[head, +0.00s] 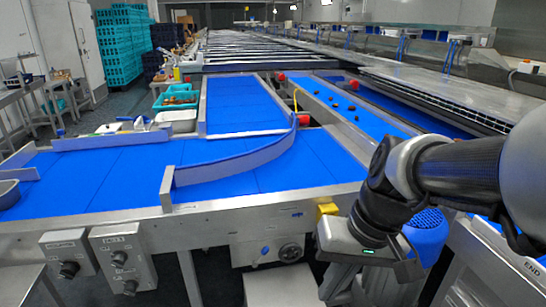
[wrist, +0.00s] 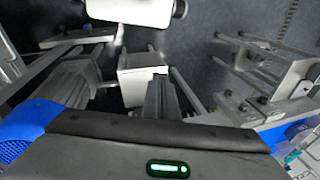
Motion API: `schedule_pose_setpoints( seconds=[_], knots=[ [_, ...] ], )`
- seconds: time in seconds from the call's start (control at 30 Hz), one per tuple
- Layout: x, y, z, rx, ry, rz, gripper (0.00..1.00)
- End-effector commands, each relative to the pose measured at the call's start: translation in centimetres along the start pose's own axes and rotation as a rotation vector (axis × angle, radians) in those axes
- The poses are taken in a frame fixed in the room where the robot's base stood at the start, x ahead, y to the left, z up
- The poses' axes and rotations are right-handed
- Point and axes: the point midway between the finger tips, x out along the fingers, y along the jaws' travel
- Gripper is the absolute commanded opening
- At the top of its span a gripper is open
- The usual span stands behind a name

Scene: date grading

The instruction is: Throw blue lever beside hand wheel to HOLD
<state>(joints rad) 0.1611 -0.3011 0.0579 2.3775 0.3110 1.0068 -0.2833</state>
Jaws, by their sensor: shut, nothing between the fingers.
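The small blue lever (head: 265,250) is on a grey panel (head: 243,254) under the front rail of the conveyor in the head view. The dark round hand wheel (head: 290,252) is just to its right. The lever's marked positions are too small to read. My gripper (head: 352,243) is right of the hand wheel, apart from it and from the lever. It is shut and empty; its fingertips are not clearly seen. In the wrist view my gripper's body (wrist: 165,150) with a green light fills the bottom. I cannot make out the lever or wheel there.
Two control boxes with dark knobs (head: 68,253) (head: 122,258) hang left of the panel. A yellow block (head: 327,210) is on the rail by my gripper. A blue motor (head: 427,232) stands to the right. A pale box (head: 278,288) is below the panel.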

Motion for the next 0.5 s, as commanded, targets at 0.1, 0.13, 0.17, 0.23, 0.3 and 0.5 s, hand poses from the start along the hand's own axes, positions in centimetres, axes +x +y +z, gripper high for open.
schedule_pose_setpoints(
  seconds=[0.1,0.13,0.17,0.23,0.3,0.5],
  knots=[
    [4.0,-0.2,-0.7,0.033,-0.107,-0.117,0.00],
    [4.7,-0.3,-0.9,0.040,-0.129,-0.150,0.00],
    [5.4,-0.5,-1.1,0.048,-0.150,-0.183,0.00],
    [6.9,-0.8,-1.7,0.068,-0.193,-0.263,0.00],
    [8.3,-1.2,-2.4,0.091,-0.227,-0.347,0.00],
    [12.1,-1.8,-4.7,0.170,-0.279,-0.604,0.00]
  ],
)
